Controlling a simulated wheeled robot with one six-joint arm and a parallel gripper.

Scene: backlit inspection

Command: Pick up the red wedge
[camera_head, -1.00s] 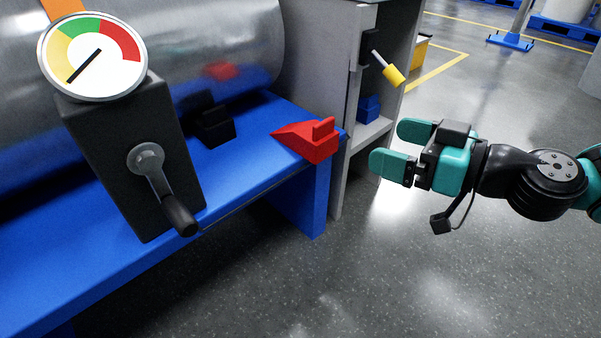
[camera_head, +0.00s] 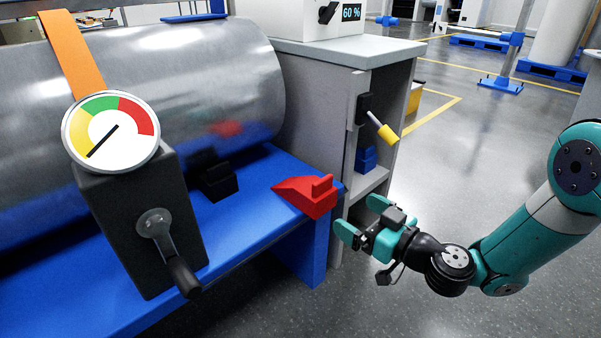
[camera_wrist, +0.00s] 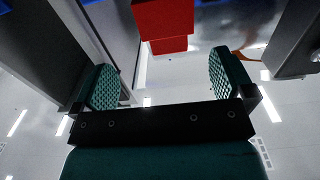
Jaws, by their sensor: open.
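The red wedge (camera_head: 307,196) lies on the right end of the blue bench (camera_head: 262,224), near its corner, with a raised block on its top. In the wrist view the red wedge (camera_wrist: 164,20) shows at the top middle, beyond the fingertips and between their lines. My gripper (camera_head: 360,219) is open and empty, to the right of the wedge and a little lower in the picture, apart from it. In the wrist view my gripper (camera_wrist: 168,82) shows both green fingers spread wide.
A grey cabinet (camera_head: 318,95) with an open shelf stands behind the wedge; a yellow-handled lever (camera_head: 385,132) sticks out from it. A metal cylinder (camera_head: 150,70) lies along the bench. A dark crank box with a gauge (camera_head: 112,131) stands at left.

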